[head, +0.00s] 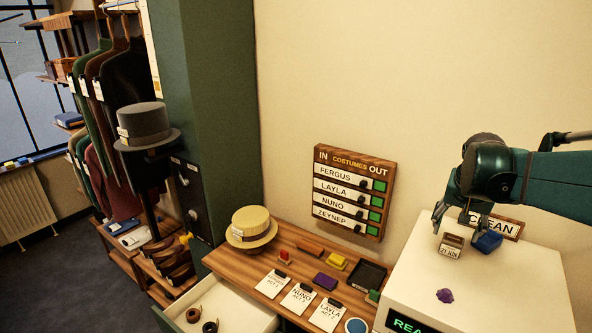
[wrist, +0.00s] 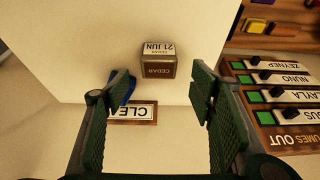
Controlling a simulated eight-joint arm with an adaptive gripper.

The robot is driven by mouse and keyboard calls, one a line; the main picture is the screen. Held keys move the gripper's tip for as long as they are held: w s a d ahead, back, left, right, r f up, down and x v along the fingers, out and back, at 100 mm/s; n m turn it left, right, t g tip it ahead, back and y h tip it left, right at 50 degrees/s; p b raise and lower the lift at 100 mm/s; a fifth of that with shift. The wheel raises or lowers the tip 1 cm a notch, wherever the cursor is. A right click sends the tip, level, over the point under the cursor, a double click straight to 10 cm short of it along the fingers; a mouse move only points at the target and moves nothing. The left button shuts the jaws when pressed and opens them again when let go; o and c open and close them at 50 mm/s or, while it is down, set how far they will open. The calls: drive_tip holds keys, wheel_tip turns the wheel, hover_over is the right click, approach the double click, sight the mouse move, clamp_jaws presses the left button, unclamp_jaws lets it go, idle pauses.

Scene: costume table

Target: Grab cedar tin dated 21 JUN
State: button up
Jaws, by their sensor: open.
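The cedar tin (head: 451,245) is a small brown and white box labelled 21 JUN. It stands on top of the white cabinet (head: 493,283) at the right of the head view. In the wrist view the tin (wrist: 158,62) appears upside down, with CEDAR and 21 JUN readable. My gripper (head: 462,222) is open just above and around the back of the tin in the head view. In the wrist view my gripper (wrist: 163,85) has its fingers spread, with the tin beyond and between their tips. I cannot tell whether a finger touches it.
A blue block (head: 487,242) sits close to the tin's right, near one finger. A CLEAN sign (head: 508,227) stands behind. The COSTUMES board (head: 348,192) hangs on the wall at left. The cabinet's right top is clear.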

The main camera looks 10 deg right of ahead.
sight(454, 239)
drive_tip(key=shift+x, duration=0.8)
drive_tip(key=shift+x, duration=2.6)
drive_tip(key=shift+d, duration=0.1)
drive_tip(key=c, duration=1)
